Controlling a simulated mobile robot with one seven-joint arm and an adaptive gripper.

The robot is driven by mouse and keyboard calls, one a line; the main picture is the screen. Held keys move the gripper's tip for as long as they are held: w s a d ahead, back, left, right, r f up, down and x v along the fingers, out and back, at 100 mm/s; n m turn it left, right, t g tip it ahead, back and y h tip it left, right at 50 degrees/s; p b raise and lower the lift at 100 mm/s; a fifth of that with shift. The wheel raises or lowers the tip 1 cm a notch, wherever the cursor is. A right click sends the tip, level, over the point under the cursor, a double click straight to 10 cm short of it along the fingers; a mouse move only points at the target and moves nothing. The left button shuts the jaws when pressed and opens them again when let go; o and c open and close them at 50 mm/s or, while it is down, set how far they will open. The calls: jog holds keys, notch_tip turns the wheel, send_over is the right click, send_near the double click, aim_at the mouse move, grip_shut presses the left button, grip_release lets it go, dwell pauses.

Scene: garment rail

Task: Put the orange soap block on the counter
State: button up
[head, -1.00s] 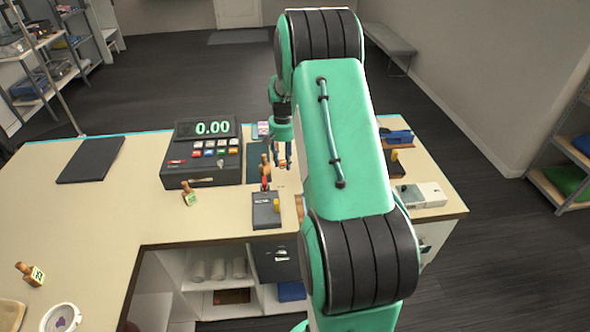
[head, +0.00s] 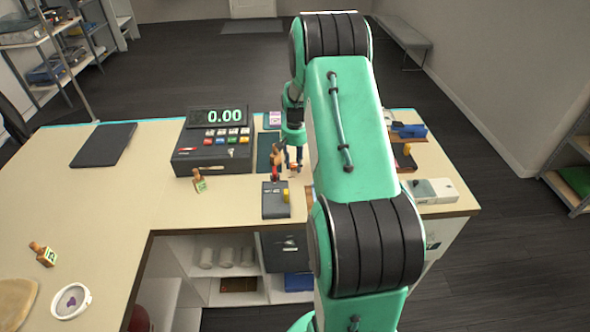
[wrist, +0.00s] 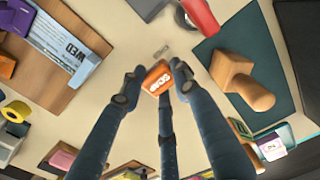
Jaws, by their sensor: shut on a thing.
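My gripper (wrist: 155,86) has its fingers closed around the small orange soap block (wrist: 158,77), whose white "SOAP" lettering faces the wrist camera. In the head view my gripper (head: 293,167) hangs over the right part of the cream counter (head: 110,205), just right of a wooden stamp. The soap is too small to make out clearly there. I cannot tell whether the block touches the counter.
A wooden board (wrist: 50,50) with a "WED" card lies at left. The cash register (head: 213,140) stands left of my gripper. The counter's left part has free room.

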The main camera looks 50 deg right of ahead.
aim_at(295, 164)
jog(key=shift+f, duration=1.6)
jog(key=shift+f, duration=0.1)
jog(key=o, duration=0.9)
notch_tip(295, 164, up, 12)
jog(key=shift+r+p, duration=0.1)
jog(key=shift+p, duration=0.4)
